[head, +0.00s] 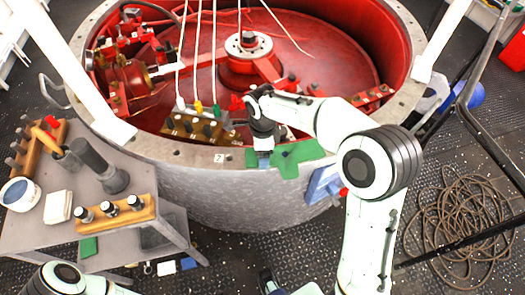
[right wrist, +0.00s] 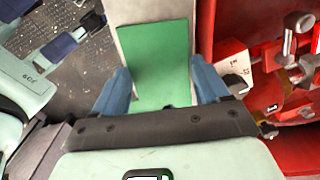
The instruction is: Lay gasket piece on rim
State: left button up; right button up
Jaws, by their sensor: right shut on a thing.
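The green gasket piece (head: 290,163) is at the near rim (head: 185,152) of the large red-lined housing. It lies over or just above the rim top; I cannot tell whether it touches. My right gripper (head: 264,161) points down at its left part. In the right wrist view the green piece (right wrist: 160,65) fills the space between the blue fingers (right wrist: 163,92), over a pale grey strip of rim. Part of my left gripper (head: 272,284) shows at the bottom edge, low and away from the rim; its jaws are unclear.
A grey cart (head: 120,215) at left carries a wooden socket holder (head: 117,214), a dark cylindrical tool (head: 100,165) and a white cup (head: 19,194). Red machinery (head: 125,80) and a connector block (head: 195,128) with cables are inside the housing. Coiled rope (head: 460,225) lies right.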

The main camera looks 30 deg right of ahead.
jog(key=o, duration=0.6)
jog(key=shift+f, duration=0.15)
jog(key=o, duration=0.5)
jog(key=shift+c, duration=0.2)
notch_tip(320, 180, up, 12)
jog(key=p, duration=0.2)
jog(key=shift+r, duration=0.2)
